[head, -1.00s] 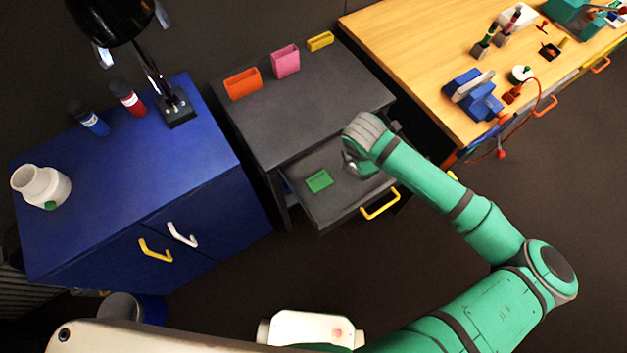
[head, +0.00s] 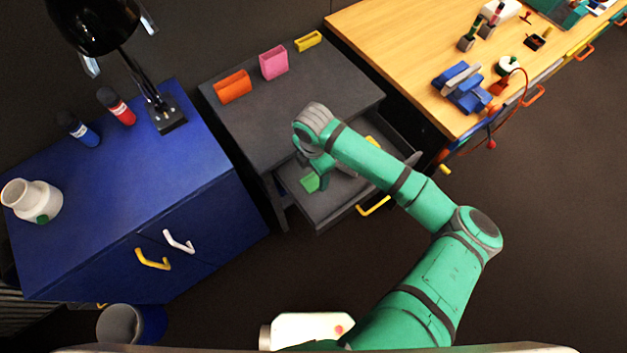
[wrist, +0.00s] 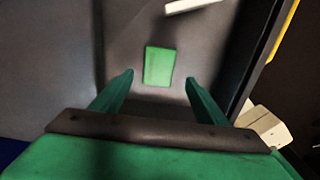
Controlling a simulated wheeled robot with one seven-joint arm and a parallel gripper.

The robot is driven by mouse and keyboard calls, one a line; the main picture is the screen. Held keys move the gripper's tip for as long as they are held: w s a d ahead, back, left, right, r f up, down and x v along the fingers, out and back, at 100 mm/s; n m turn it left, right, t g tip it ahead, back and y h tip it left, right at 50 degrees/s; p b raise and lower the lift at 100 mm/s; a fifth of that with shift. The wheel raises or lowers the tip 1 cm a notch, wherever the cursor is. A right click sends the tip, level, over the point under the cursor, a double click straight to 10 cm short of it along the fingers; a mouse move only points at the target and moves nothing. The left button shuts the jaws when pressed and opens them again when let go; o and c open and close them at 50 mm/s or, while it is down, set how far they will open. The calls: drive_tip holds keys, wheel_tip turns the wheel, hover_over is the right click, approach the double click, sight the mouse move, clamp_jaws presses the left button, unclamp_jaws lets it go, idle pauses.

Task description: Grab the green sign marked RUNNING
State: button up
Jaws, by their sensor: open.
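The green sign (head: 310,183) lies in the open drawer (head: 335,212) of the grey cabinet, and my arm partly covers it in the head view. In the wrist view the flat green sign (wrist: 159,66) lies just beyond the fingertips, roughly centred between them. No lettering on it can be read. My gripper (wrist: 160,82) is open and empty, its two green fingers apart. In the head view my gripper (head: 316,172) is over the drawer, mostly hidden by my own wrist.
The drawer has a yellow handle (head: 373,206) in front. Orange (head: 233,86), pink (head: 273,62) and yellow (head: 307,41) holders stand on the cabinet top. A blue cabinet (head: 130,200) is at left and a wooden workbench (head: 400,40) at right. A pale strip (wrist: 190,5) lies beyond the sign.

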sight(314, 181)
drive_tip(key=f, duration=0.5)
drive_tip(key=shift+w+d, duration=0.1)
drive_tip(key=shift+w, duration=0.1)
drive_tip(key=shift+r, duration=0.1)
drive_tip(key=c, duration=1.1)
drive_tip(key=shift+c, duration=0.2)
drive_tip(key=shift+r, duration=0.15)
